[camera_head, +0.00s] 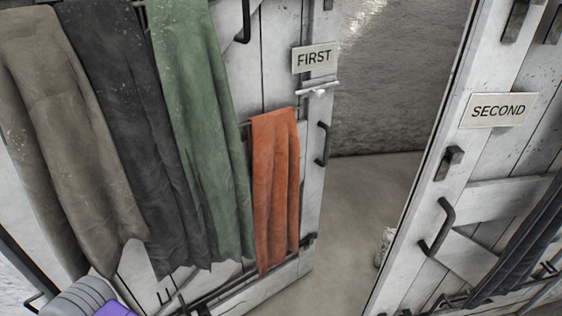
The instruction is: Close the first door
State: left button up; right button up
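The first door (282,84) is a white plank door on the left, with a FIRST sign (314,58), a black pull handle (323,144) and a small light latch piece (318,90) near its right edge. A gap opens to the right of that edge, showing floor and a grey wall, so the door appears to stand open. Grey, black, green and orange cloths hang over its face and hide much of it. A grey ribbed part with purple at the bottom left appears to be my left arm. Neither gripper's fingers can be made out.
A second white door (480,205) with a SECOND sign (499,110) and a black handle (437,228) stands at the right. Dark cloth (525,245) hangs on it. Bare floor (372,190) lies between the doors, with a small pale object (385,246) by the second door's edge.

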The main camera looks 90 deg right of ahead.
aim_at(150, 152)
jog(key=z, duration=2.6)
jog(key=k, duration=0.35)
jog(key=z, duration=1)
jog(key=i, duration=0.8)
jog(key=u, duration=0.35)
